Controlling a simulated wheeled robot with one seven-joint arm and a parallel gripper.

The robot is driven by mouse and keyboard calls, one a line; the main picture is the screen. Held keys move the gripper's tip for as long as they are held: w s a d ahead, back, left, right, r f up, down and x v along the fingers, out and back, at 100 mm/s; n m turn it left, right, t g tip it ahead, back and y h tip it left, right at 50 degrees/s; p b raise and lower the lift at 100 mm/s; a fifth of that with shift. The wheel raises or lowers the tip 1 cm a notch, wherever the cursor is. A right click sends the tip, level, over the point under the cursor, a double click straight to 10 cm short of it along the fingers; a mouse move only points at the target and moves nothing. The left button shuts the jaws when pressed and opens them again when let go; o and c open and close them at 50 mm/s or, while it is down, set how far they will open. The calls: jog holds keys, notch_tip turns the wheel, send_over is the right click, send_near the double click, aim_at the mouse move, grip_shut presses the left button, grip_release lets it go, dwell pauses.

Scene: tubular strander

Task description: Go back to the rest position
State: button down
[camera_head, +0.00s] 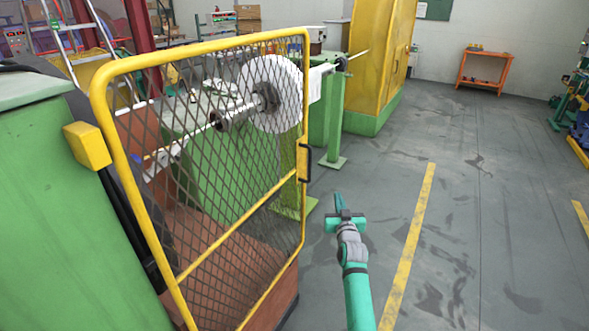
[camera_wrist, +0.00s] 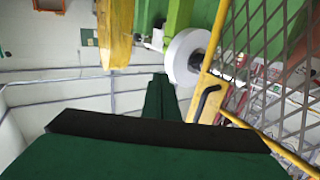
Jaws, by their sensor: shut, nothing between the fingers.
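My gripper (camera_head: 339,203) is in the lower middle of the head view, at the end of my teal and grey arm. It points away from me over the grey floor, to the right of the yellow mesh gate, and is apart from it. In the wrist view the dark green fingers (camera_wrist: 162,92) lie together, with nothing between them. The gate (camera_head: 304,75) stands at the left in front of the machine. Its black handle (camera_head: 308,160) is near my gripper, and the handle also shows in the wrist view (camera_wrist: 205,100), right of the fingers.
Behind the mesh are a white disc (camera_head: 275,93) and green machine parts. A green post (camera_head: 334,140) and a yellow cabinet (camera_head: 375,60) stand beyond. A green housing (camera_head: 70,210) is at the left. The floor right of my arm is clear, with a yellow line (camera_head: 410,240). An orange table (camera_head: 483,68) stands far back.

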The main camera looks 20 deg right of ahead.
jog(key=s+a+f+y, duration=0.1)
jog(key=a+f, duration=0.3)
jog(key=a, duration=0.3)
jog(key=s+a+f, duration=0.2)
jog(key=a+f, duration=0.2)
jog(key=a, duration=0.3)
jog(key=s+a+f+y, duration=0.1)
jog(key=a+f, duration=0.3)
jog(key=a, duration=0.3)
jog(key=s+a+f+m+y, duration=0.1)
jog(key=s+a+f, duration=0.3)
jog(key=s+a, duration=0.4)
jog(key=s+a+f, duration=0.3)
jog(key=s+a, duration=0.4)
jog(key=a, duration=0.2)
jog(key=s+a+n+y, duration=0.1)
jog(key=s+a, duration=0.4)
jog(key=s, duration=0.6)
jog(key=s+a, duration=0.5)
jog(key=s, duration=0.6)
jog(key=s+r+n+y, duration=0.1)
jog(key=s+r+n, duration=0.1)
jog(key=s+r, duration=0.3)
jog(key=s+r+n+g+y, duration=0.1)
jog(key=s+r, duration=0.4)
jog(key=s, duration=0.7)
jog(key=shift+s+r+n+y, duration=0.3)
jog(key=shift+s+n+y, duration=0.1)
jog(key=shift+n, duration=0.3)
